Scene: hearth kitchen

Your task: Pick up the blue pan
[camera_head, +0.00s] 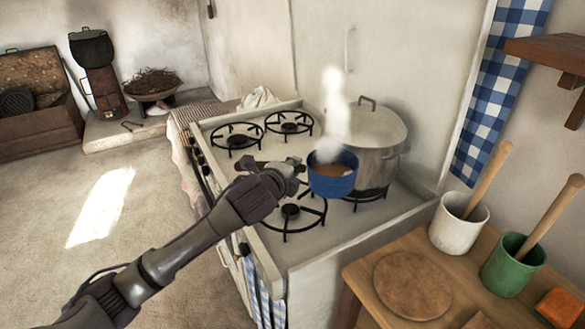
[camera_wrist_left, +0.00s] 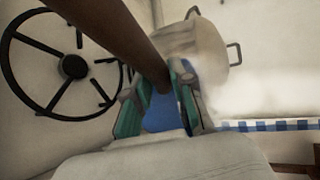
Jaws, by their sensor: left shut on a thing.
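The blue pan (camera_head: 333,184) holds brown contents and gives off steam over the right front part of the stove. It looks roughly level; I cannot tell for sure whether it clears the stove top. My left gripper (camera_head: 296,167) is to the left of the pan, shut on its brown handle. In the left wrist view the handle (camera_wrist_left: 125,35) runs between the fingers of the gripper (camera_wrist_left: 162,92), and a patch of the blue pan (camera_wrist_left: 163,116) shows between them. My right gripper is in neither view.
A large lidded pot (camera_head: 378,135) stands close behind the pan on the white stove (camera_head: 225,175). Several black burner grates are bare. At the right, a wooden table (camera_head: 365,265) holds a round board (camera_head: 412,285), a white crock (camera_head: 458,232) and a green crock (camera_head: 510,270).

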